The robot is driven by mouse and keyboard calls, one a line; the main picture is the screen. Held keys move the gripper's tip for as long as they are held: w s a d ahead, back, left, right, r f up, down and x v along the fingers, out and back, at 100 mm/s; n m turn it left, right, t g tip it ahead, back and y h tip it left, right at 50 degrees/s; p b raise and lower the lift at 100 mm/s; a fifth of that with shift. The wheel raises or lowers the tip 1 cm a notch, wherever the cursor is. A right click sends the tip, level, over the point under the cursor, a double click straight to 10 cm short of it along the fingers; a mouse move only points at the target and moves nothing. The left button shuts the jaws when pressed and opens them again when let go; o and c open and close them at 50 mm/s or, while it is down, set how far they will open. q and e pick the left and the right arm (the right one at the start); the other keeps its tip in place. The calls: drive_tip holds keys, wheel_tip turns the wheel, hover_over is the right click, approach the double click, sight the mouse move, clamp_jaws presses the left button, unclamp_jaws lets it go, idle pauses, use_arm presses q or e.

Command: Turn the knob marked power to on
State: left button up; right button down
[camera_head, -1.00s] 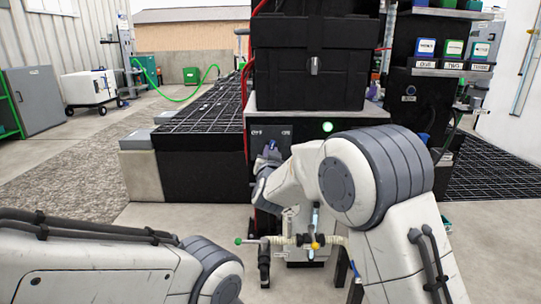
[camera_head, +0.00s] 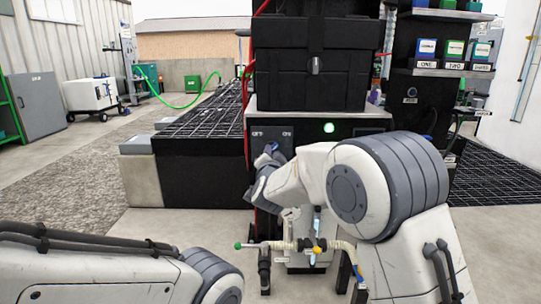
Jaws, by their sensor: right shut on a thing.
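A black panel (camera_head: 350,128) on the front of the grey cabinet carries the labels OFF and ON at its left end. A green light (camera_head: 329,128) glows to the right of them. My right gripper (camera_head: 269,156) is at the panel just below these labels, shut on the knob, of which only a small blue-purple part (camera_head: 273,148) shows. The gripper and wrist hide the rest of the knob and any mark beneath it. My left arm lies across the lower left; its gripper is out of view.
A black case (camera_head: 310,78) stands on the cabinet. Pipes with a yellow-handled valve (camera_head: 318,249) are low in front. A black grating (camera_head: 205,115) lies to the left, and shelves with labelled bins (camera_head: 455,48) stand to the right.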

idle(0.3)
drive_tip(key=c, duration=0.8)
unclamp_jaws()
drive_tip(key=s+p, duration=0.3)
drive_tip(key=s, duration=0.7)
drive_tip(key=shift+s, duration=0.3)
